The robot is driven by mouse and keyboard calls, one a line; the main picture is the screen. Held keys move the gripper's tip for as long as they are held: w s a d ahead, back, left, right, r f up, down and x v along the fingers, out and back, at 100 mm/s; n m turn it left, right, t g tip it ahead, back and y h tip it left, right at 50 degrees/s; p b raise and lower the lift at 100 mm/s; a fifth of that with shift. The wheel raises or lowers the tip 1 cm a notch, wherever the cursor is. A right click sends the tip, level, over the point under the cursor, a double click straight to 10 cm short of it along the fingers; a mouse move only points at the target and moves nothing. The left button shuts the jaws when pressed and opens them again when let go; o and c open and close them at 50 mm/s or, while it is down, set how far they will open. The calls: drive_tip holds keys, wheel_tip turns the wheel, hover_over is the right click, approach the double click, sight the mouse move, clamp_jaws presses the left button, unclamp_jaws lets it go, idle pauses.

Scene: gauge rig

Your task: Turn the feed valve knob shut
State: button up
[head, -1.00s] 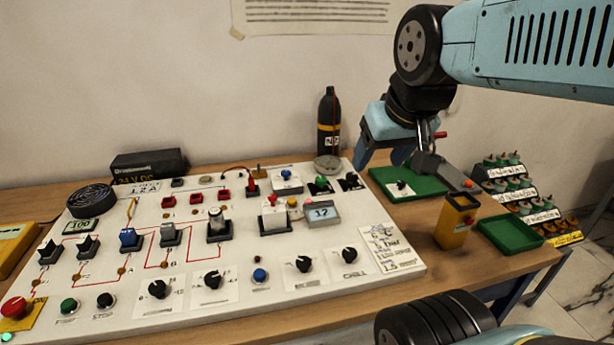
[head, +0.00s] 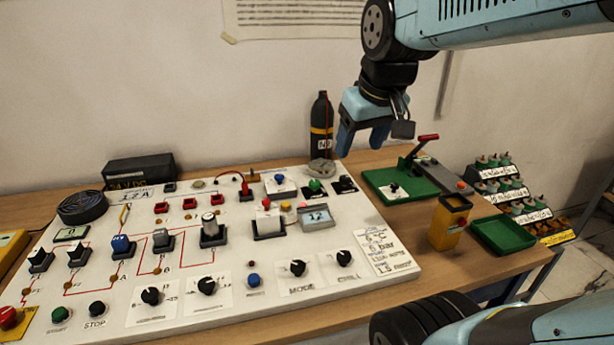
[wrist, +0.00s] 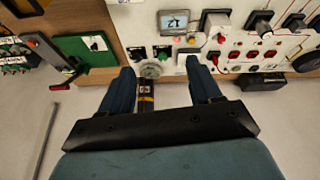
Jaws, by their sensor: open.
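A grey round knob (head: 321,168), which I take to be the feed valve knob, sits at the board's back edge, in front of a black gas bottle (head: 321,125) with an orange band. No label on the knob is readable. In the wrist view the knob (wrist: 151,70) lies between my fingertips in the picture, left of middle. My gripper (head: 363,140) is open, fingers pointing down, above and right of the knob in the head view. Its fingers (wrist: 162,73) hold nothing, and they appear apart from the knob.
The white board (head: 215,315) carries several switches, dials and red terminals. A small display (head: 317,217) stands near the knob. To the right are a green board with a red-handled lever (head: 428,138), a yellow bin (head: 448,222), a green tray (head: 503,235) and a stepped rack (head: 512,190).

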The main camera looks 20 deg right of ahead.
drive_tip(key=w+f+n+g, duration=0.2)
drive_tip(key=w+n, duration=0.2)
drive_tip(key=w, duration=1)
drive_tip(key=n+g, duration=0.3)
hover_over(315, 182)
wheel_tip(315, 182, down, 10)
drive_tip(key=r, duration=0.1)
wheel_tip(315, 182, down, 14)
drive_tip(key=shift+r, duration=0.15)
drive_tip(key=shift+c, duration=0.4)
drive_tip(key=c, duration=1)
drive_tip(key=shift+o, duration=0.2)
